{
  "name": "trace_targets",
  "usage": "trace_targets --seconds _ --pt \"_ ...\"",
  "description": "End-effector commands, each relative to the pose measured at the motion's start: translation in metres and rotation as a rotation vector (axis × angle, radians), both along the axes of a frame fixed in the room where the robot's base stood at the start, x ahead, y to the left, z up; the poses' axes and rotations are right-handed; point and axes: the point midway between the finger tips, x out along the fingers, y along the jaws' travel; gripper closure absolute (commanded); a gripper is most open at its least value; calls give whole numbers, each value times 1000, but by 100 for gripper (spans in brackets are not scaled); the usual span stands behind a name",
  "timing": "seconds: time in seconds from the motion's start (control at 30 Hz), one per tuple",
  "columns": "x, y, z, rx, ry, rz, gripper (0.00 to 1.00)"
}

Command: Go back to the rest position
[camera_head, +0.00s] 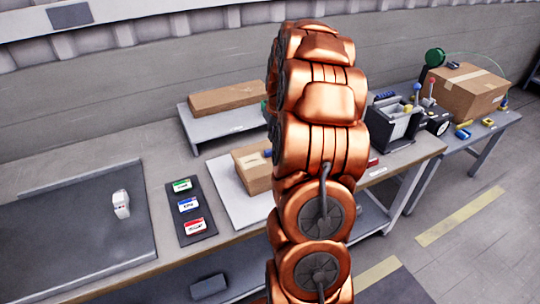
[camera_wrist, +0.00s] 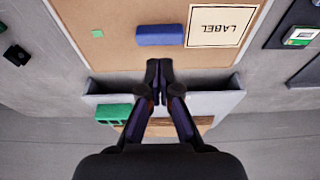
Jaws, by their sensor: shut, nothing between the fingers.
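My gripper (camera_wrist: 159,78) shows in the wrist view with its two dark fingers together and nothing between them. Its fingertips are over the near edge of a cardboard surface (camera_wrist: 110,62) bearing a LABEL sticker (camera_wrist: 222,25) and a blue block (camera_wrist: 160,35). I cannot tell how high the gripper is above it. In the head view my copper-coloured arm stands upright in the middle, and the gripper is hidden.
In the head view, a cardboard box (camera_head: 255,168) stands on the workbench beside a dark strip (camera_head: 187,238) with three coloured cards. A long box (camera_head: 226,97) lies on a raised shelf (camera_head: 199,134). A tool holder (camera_head: 397,125) and another box (camera_head: 468,92) are at right.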

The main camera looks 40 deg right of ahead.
Motion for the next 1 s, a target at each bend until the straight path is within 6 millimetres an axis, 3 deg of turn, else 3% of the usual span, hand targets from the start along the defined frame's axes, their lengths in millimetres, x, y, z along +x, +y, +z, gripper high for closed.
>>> trace_targets --seconds 0.27,0.83,0.93,1.0 --pt "0 0 16 0 0 1 100" --pt "0 1 17 1 2 2 100" --pt "0 13 20 6 5 12 100" --pt "0 30 26 13 12 29 100"
